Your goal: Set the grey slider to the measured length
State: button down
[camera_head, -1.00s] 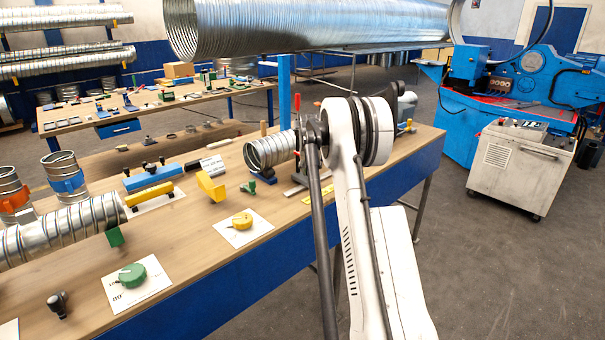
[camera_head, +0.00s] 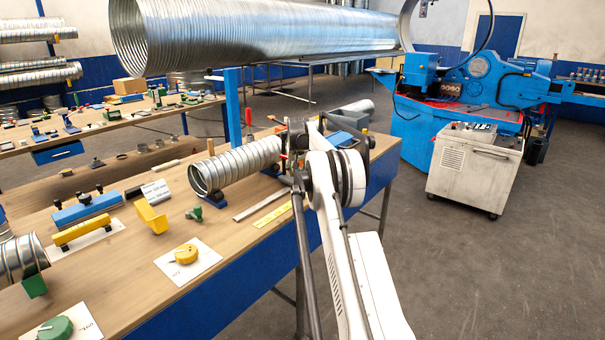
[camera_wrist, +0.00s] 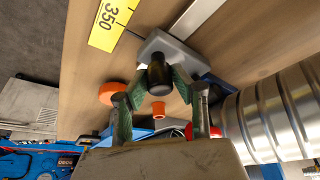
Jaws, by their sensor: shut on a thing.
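The grey slider (camera_wrist: 181,50) sits on a pale metal rail (camera_wrist: 198,14) in the wrist view, with a black knob (camera_wrist: 156,74) on top. My gripper (camera_wrist: 158,82) has its green-padded fingers closed on either side of the knob. A yellow ruler (camera_wrist: 108,22) lies alongside, and its printed 350 is near the slider. A thin dark pointer reaches from the slider toward the ruler, just beside the 350. In the head view the rail (camera_head: 262,204) and ruler (camera_head: 272,214) show, but my arm hides the slider and fingertips.
A spiral duct (camera_head: 238,165) lies on the bench beside the rail; it also fills the right of the wrist view (camera_wrist: 272,115). An orange round piece (camera_wrist: 114,93) is near the fingers. A yellow tape (camera_head: 186,254) and a yellow cradle (camera_head: 151,217) stand on the left.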

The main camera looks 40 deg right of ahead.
jog(key=shift+d, duration=0.25)
jog(key=c, duration=1.5)
grip_release()
jog(key=shift+o, duration=0.2)
jog(key=v, duration=1.2)
jog(key=shift+w, duration=0.1)
